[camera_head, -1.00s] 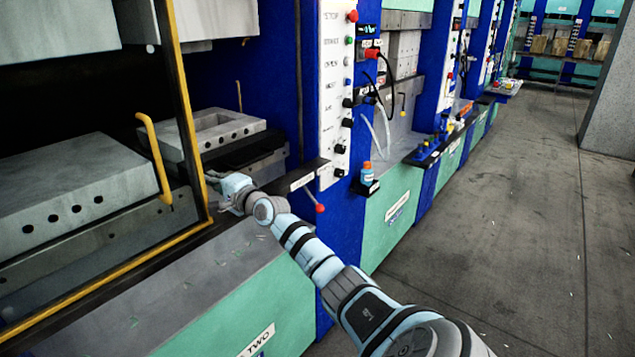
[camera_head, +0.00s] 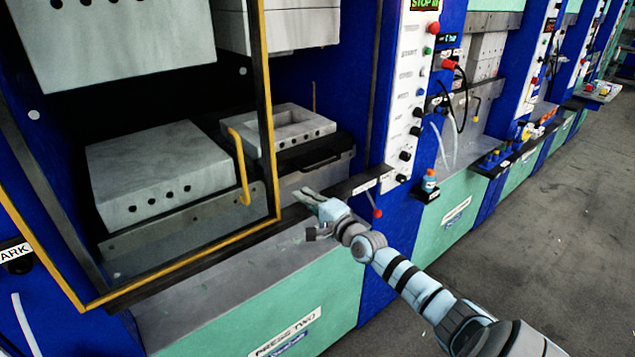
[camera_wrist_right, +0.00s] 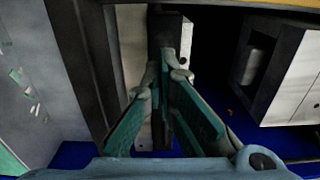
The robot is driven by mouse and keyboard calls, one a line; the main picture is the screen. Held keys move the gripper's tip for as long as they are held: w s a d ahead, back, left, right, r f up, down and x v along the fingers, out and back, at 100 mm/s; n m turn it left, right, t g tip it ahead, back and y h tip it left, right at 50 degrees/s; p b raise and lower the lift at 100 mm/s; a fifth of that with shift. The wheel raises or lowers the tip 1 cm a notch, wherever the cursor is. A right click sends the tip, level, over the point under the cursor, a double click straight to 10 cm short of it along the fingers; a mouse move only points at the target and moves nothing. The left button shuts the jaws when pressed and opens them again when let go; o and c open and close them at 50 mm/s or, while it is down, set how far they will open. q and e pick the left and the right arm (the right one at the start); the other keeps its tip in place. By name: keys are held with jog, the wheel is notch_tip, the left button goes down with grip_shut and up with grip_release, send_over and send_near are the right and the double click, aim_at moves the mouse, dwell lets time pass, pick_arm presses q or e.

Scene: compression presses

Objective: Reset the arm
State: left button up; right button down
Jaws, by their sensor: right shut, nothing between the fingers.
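My right arm comes in from the lower right in the head view. Its gripper (camera_head: 308,197) is in front of the press opening, just right of the yellow-edged door frame (camera_head: 267,130). The fingers are shut and hold nothing. In the right wrist view the two green-padded fingers (camera_wrist_right: 165,65) come together at their tips, with a grey bar behind them. Whether they touch the press cannot be told. My left gripper is not in view.
Press Two (camera_head: 190,335) holds a solid grey block (camera_head: 160,165) and a hollowed grey mould (camera_head: 292,130). A red-knobbed lever (camera_head: 377,212) and a small bottle (camera_head: 429,181) are right of the gripper. The control panel (camera_head: 408,100) stands above. Open floor (camera_head: 560,230) lies at the right.

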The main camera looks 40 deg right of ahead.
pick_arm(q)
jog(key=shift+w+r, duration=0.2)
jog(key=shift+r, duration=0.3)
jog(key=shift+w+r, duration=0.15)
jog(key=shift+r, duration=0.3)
pick_arm(e)
jog(key=shift+s+d, duration=0.1)
jog(key=shift+s, duration=1.35)
